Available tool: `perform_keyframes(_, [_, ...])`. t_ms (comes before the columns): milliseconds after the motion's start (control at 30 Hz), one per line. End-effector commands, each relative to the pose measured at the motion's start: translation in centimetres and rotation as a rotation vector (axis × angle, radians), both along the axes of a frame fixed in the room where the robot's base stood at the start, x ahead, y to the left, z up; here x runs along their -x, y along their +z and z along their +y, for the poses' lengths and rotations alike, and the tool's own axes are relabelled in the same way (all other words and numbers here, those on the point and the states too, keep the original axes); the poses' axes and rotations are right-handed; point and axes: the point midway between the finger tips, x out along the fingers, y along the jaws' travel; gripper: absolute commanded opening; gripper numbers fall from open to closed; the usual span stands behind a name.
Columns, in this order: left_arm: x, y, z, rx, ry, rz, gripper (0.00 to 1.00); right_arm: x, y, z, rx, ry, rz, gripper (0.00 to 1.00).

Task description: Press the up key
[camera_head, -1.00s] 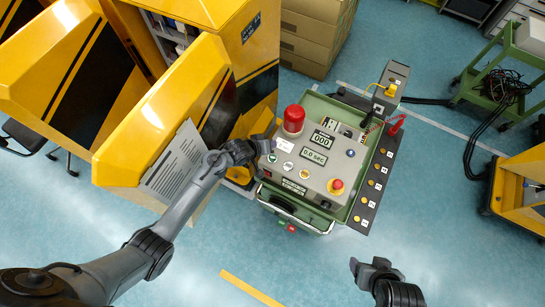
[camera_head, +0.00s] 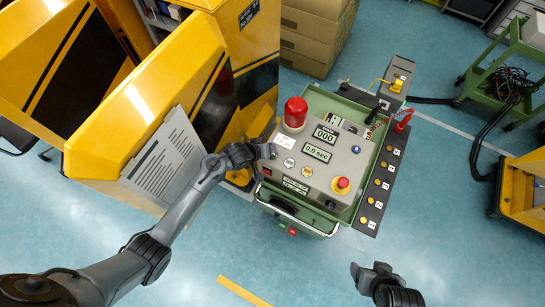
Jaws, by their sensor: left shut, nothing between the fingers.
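The green control box (camera_head: 286,229) has a grey top panel (camera_head: 318,183) with a red lamp, two displays, several small round buttons and a red stop knob. A white-ringed button (camera_head: 289,162) and a yellowish one (camera_head: 306,171) show. Their labels are too small to read, so I cannot tell which is the up key. My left gripper (camera_head: 268,151) is shut and empty at the panel's left edge, its tips over the spot left of the white-ringed button. I cannot tell whether they touch. My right gripper (camera_head: 367,270) looks open and empty, low and right of the box.
A yellow gate cabinet (camera_head: 120,120) stands close on the left, beside my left arm. A dark strip with yellow buttons (camera_head: 383,183) runs along the box's right side. Cardboard boxes (camera_head: 315,40) stand behind, a green cart (camera_head: 490,75) at right.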

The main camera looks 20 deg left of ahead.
Motion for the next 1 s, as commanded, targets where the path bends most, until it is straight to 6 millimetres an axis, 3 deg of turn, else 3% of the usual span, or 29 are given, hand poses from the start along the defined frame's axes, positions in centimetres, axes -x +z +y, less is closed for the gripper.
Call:
perform_keyframes(233, [-0.1, -1.6, -0.1, 0.001, -0.001, -0.002, 0.00, 0.0, -0.9, 0.0, -0.002, -0.001, -0.002, 0.69])
perform_keyframes(1000, [0.0, -1.7, -0.1, 0.001, -0.001, -0.001, 0.00, 0.0, -0.9, -0.2, 0.008, 0.007, -0.003, 0.69])
